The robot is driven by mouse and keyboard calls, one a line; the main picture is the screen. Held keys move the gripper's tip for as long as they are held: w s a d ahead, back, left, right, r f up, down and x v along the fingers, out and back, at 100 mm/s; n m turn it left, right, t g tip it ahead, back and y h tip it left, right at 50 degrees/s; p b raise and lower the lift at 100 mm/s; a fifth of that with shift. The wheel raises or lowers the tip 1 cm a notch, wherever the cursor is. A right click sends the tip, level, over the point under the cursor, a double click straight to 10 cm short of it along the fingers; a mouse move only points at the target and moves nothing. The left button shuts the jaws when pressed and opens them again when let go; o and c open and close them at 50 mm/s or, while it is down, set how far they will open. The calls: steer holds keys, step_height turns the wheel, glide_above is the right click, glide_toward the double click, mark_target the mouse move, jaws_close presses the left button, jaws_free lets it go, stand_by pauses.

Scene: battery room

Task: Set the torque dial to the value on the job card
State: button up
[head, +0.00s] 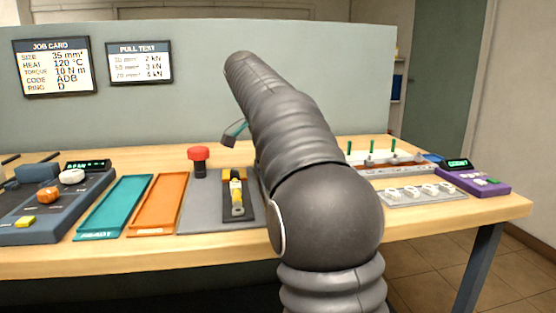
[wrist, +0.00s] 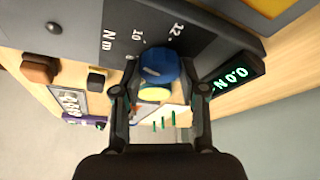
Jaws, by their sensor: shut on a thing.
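The job card (head: 53,67) on the partition in the head view lists a torque of 10 N m. In the wrist view a blue dial (wrist: 158,66) sits on a dark panel (wrist: 205,35) marked "Nm", "10" and "12". My gripper (wrist: 158,80) has a finger on each side of the dial and is shut on it. A dark display (wrist: 237,83) beside the panel shows green digits that seem to read 0.0, turned in the picture. In the head view my arm hides the gripper and the dial.
On the bench stand a teal tray (head: 114,207), an orange tray (head: 158,205), a red-topped button (head: 199,155), a blue-grey console (head: 60,215) at left and a purple device (head: 475,181) at right. A pull test card (head: 139,63) hangs beside the job card.

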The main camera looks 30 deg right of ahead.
steer(key=shift+m+g, duration=0.4)
steer(key=shift+m, duration=0.6)
steer(key=o, duration=1.1)
steer(key=shift+o, duration=0.2)
steer(key=shift+a+r, duration=0.1)
steer(key=v, duration=0.7)
steer(key=shift+r, duration=0.15)
